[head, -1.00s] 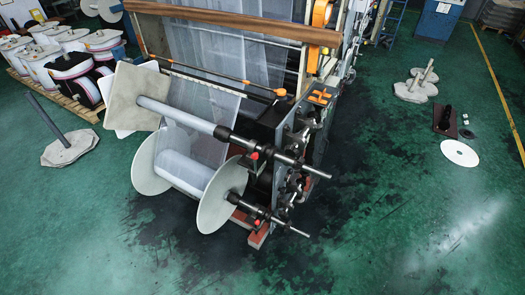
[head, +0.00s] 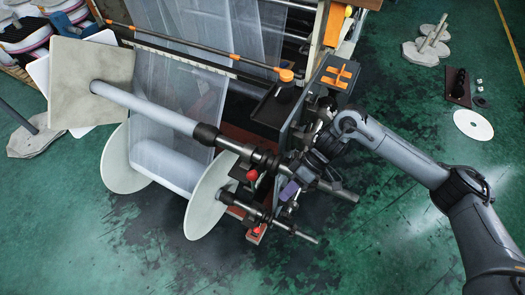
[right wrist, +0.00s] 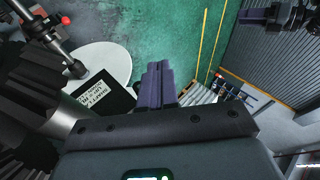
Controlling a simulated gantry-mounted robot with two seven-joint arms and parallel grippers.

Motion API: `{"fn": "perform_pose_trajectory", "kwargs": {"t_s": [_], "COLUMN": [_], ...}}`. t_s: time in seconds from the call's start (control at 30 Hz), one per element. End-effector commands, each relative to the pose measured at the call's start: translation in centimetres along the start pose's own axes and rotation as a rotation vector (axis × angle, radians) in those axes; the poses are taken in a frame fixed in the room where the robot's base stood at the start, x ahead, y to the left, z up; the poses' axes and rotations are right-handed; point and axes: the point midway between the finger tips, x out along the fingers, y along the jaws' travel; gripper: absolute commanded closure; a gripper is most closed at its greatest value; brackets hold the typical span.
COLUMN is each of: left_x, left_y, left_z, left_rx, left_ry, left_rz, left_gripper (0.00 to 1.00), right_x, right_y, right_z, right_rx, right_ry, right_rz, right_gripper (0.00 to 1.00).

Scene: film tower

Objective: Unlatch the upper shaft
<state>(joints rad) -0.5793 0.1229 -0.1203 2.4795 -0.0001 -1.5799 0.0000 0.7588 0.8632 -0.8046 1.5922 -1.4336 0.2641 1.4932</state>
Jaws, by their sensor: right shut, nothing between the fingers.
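The upper shaft (head: 150,105) runs from the square plate at the left to the machine's side, through a black collar, and ends in a bare grey rod. A red knob (head: 252,175) sits on black hardware just below the shaft near that side. My right gripper (head: 289,191) has purple fingers, pressed together and empty. In the head view it lies just below the shaft's rod end, right of the knob; contact cannot be told. The fingers (right wrist: 160,85) also show in the right wrist view, with a red knob (right wrist: 66,20) to their left. A purple piece at its top right may be my left gripper (right wrist: 258,15).
The lower shaft (head: 293,232) carries the film roll between two pale discs (head: 213,200) and has its own red knob (head: 257,230).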

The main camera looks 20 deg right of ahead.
Motion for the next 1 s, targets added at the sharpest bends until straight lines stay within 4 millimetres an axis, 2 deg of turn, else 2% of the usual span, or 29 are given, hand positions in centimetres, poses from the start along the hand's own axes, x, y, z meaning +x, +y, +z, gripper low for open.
{"fn": "perform_pose_trajectory", "kwargs": {"t_s": [0.03,0.2,0.4,0.6,1.0], "left_x": [0.9,1.9,2.6,2.7,2.6], "left_y": [0.0,0.0,0.1,0.1,0.2], "left_z": [0.3,0.6,1.0,1.0,0.8], "left_rx": [0.001,0.001,0.001,-0.001,-0.007], "left_ry": [0.0,0.0,-0.004,-0.003,0.001], "left_rz": [-0.001,-0.001,0.0,0.001,0.005], "left_gripper": [0.57,0.57,0.57,0.57,0.57], "right_x": [-1.9,-7.6,-11.8,-13.1,-13.0], "right_y": [1.2,2.2,1.6,1.0,0.9], "right_z": [-1.0,-4.0,-6.5,-7.5,-7.6], "right_rx": [-0.012,-0.057,-0.106,-0.13,-0.131], "right_ry": [0.021,0.09,0.153,0.175,0.176], "right_rz": [0.047,0.155,0.22,0.236,0.236], "right_gripper": [1.0,1.0,1.0,1.0,1.0]}}
